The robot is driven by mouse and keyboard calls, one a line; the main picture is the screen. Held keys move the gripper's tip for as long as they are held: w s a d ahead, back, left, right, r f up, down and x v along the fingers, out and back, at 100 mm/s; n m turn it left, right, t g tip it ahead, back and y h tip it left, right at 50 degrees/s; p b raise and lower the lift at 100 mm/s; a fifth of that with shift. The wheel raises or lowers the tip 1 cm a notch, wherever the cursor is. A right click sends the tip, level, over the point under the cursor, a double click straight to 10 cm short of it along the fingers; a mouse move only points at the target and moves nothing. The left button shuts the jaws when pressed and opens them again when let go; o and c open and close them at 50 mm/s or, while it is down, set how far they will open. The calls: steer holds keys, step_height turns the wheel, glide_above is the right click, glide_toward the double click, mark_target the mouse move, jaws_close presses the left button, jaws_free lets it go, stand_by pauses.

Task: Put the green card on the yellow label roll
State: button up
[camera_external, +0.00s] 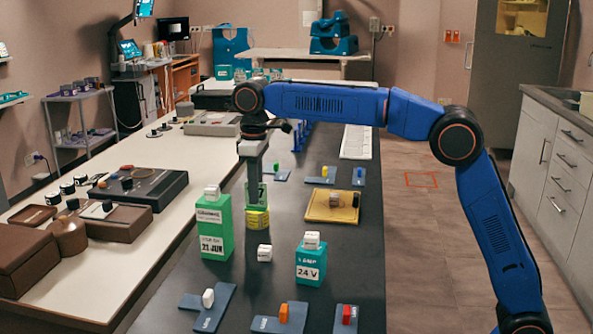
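The yellow label roll (257,220) stands upright on the dark table, just right of the large green box. The green card (263,193) is upright directly above the roll, its lower edge at or very near the roll's top; I cannot tell whether they touch. My gripper (254,198) points straight down over the roll, and its grey fingers overlap the card and appear closed on it. The fingers hide the middle of the card.
A green box (212,228) with a white cube on top stands close left. A teal box (311,266), a white cube (264,253) and a yellow tray (331,207) are nearby. Blue holders with coloured pieces lie in front. A black device (138,189) sits on the white counter left.

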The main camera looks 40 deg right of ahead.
step_height(320, 180, up, 12)
steer(key=shift+f, duration=0.1)
steer(key=shift+r, duration=0.2)
stand_by(0.3)
